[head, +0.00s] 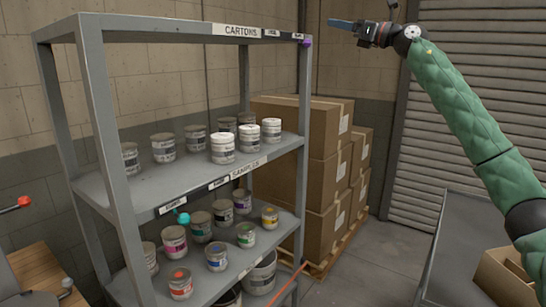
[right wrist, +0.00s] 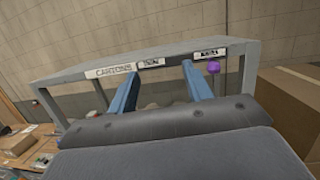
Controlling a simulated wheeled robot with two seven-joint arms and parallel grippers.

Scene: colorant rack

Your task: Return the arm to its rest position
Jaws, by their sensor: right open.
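My right arm comes in from the right in the head view, in a green quilted sleeve, and is raised high. My right gripper (head: 341,24) is beyond the upper right corner of the rack, its blue fingers pointing left. In the right wrist view the right gripper (right wrist: 158,78) has its two blue fingers spread apart with nothing held between them. They overlap the rack's top edge in that picture; the exact gap to the rack cannot be told. My left gripper is not in view.
Stacked cartons (head: 318,165) stand behind on a pallet. A grey table (head: 440,270) with an open box (head: 497,282) is lower right. Floor between is clear.

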